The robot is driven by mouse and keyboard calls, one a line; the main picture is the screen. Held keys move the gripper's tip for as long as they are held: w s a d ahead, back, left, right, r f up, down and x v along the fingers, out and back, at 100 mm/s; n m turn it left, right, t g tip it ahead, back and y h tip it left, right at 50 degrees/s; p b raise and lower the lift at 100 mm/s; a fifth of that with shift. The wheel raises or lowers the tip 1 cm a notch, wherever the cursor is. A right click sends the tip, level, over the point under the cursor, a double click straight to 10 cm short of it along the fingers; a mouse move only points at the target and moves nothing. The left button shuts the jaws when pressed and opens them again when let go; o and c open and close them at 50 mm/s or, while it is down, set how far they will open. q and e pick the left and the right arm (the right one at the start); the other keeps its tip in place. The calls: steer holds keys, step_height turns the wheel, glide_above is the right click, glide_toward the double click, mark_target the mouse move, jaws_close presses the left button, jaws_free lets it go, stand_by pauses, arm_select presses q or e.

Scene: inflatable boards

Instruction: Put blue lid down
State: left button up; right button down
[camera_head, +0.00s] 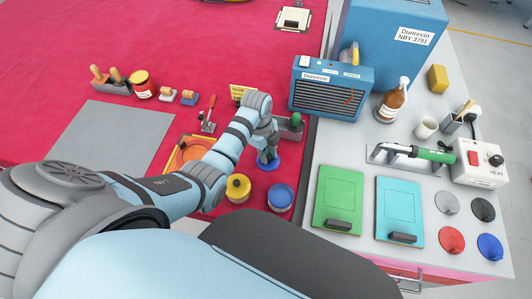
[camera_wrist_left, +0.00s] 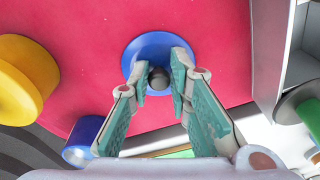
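The blue lid (camera_head: 264,166) is a round disc under my left gripper (camera_head: 267,152), over the red mat near its right edge. In the left wrist view the blue lid (camera_wrist_left: 160,45) has a grey knob, and the fingers of my left gripper (camera_wrist_left: 157,75) close around this knob. Whether the lid touches the mat is hard to tell. My right gripper is not in view.
A grey holder with a green-topped thing (camera_head: 296,120) is close behind the lid. On the grey bench at right are green (camera_head: 338,195) and cyan (camera_head: 400,205) boards and several coloured discs.

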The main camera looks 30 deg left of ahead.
arm_select(q)
steer(key=shift+o, duration=1.2)
step_height(320, 180, up, 12)
steer(key=a+p, duration=0.1)
steer(key=p, duration=0.1)
steer(key=shift+a+r, duration=0.15)
steer(key=shift+a, duration=0.05)
steer(key=shift+s, duration=0.15)
